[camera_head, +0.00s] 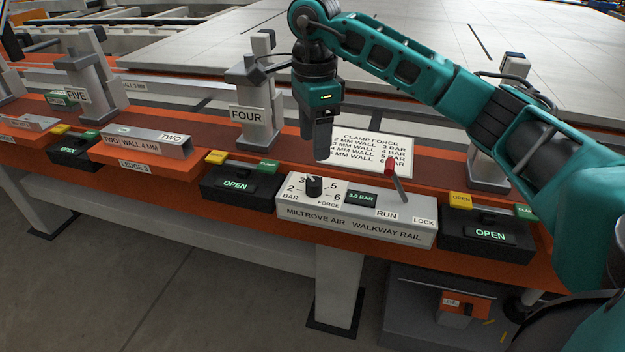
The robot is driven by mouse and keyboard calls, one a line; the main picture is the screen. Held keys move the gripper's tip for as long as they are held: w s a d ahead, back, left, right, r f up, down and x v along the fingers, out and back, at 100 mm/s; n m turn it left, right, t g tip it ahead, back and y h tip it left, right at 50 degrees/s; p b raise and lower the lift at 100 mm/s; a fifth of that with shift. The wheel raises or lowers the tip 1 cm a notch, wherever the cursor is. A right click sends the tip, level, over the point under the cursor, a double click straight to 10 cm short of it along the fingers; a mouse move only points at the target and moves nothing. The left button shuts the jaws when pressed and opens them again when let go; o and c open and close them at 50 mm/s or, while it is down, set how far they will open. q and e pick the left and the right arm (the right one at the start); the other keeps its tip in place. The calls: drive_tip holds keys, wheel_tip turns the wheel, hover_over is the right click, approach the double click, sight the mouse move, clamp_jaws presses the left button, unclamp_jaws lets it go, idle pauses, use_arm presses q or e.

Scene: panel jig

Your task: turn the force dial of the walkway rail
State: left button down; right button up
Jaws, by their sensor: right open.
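The walkway rail control box (355,218) sits on the orange rail, labelled "MILTROVE AIR WALKWAY RAIL". Its black force dial (314,186) stands at the left of the top, within a scale with 2, 3, 5 and 6 readable. A small display (361,199) appears to read 3.8 BAR. A red-tipped lever (394,178) stands at the right, by the RUN and LOCK labels. My right gripper (321,150) points down above and slightly behind the dial, apart from it. It is open, though its fingers overlap in this view. My left gripper is not in view.
A clamp force card (370,152) lies behind the box. Black OPEN boxes stand left (238,188) and right (487,235) of it. A grey clamp post marked FOUR (250,105) rises behind. A block marked TWO (147,143) lies further left.

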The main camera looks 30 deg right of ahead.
sight(314, 181)
wheel_tip(314, 181, down, 10)
drive_tip(key=shift+r+b, duration=0.1)
drive_tip(key=shift+b, duration=0.75)
drive_tip(key=c, duration=1)
drive_tip(key=shift+c, duration=0.2)
